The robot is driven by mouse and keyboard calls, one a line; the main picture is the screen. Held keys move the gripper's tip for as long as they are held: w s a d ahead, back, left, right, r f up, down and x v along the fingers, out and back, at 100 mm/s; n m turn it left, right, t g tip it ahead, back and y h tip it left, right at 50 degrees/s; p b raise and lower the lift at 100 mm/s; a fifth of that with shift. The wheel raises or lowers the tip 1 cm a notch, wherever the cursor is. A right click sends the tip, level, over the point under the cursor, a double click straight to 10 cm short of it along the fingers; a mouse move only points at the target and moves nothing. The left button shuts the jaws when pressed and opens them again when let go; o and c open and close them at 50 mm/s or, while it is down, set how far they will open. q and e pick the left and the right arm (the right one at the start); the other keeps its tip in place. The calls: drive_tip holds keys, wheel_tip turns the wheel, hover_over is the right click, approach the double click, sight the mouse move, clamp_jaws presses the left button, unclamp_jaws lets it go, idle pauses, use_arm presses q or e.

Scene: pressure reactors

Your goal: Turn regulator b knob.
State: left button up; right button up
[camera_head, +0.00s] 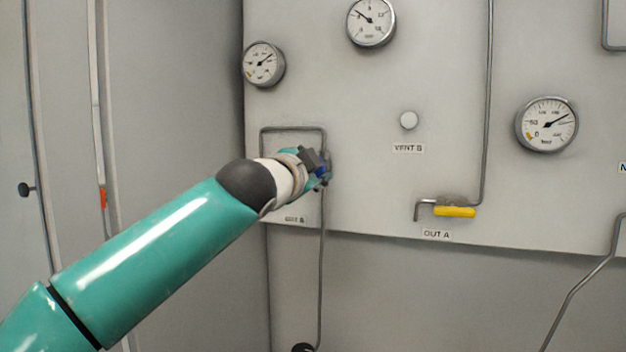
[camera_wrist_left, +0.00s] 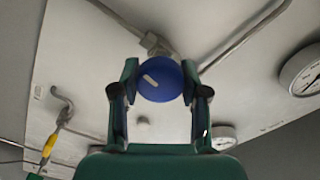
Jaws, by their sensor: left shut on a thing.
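The blue round regulator knob (camera_wrist_left: 161,80) with a white mark sits on the panel in the left wrist view. My left gripper (camera_wrist_left: 160,82) has a finger on each side of it and is shut on it. In the head view, my left gripper (camera_head: 320,172) reaches the panel at the left, and only a small bit of blue knob (camera_head: 321,171) shows between its parts. My right gripper is not in view.
The panel (camera_head: 380,190) carries several round gauges, one at the right (camera_head: 547,124). A white vent B knob (camera_head: 408,120) and a yellow-handled OUT A valve (camera_head: 454,211) lie right of my gripper. Thin pipes run around the knob. A grey wall (camera_head: 170,100) stands at the left.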

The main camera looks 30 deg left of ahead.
use_arm(q)
drive_tip(key=n+b, duration=0.1)
drive_tip(key=f+n+b, duration=0.1)
drive_tip(key=n, duration=0.1)
drive_tip(key=shift+w+n, duration=0.15)
drive_tip(key=shift+n, duration=0.15)
drive_tip(key=n+b, duration=0.1)
drive_tip(key=n, duration=0.1)
drive_tip(key=shift+n, duration=0.4)
drive_tip(key=n+b, duration=0.1)
drive_tip(key=n, duration=0.2)
drive_tip(key=shift+r+n+b, duration=0.1)
drive_tip(key=shift+n+b, duration=0.25)
drive_tip(key=shift+n, duration=1.35)
drive_tip(key=o, duration=1.1)
drive_tip(key=shift+r, duration=0.15)
drive_tip(key=shift+o, duration=0.2)
drive_tip(key=shift+a+r, duration=0.1)
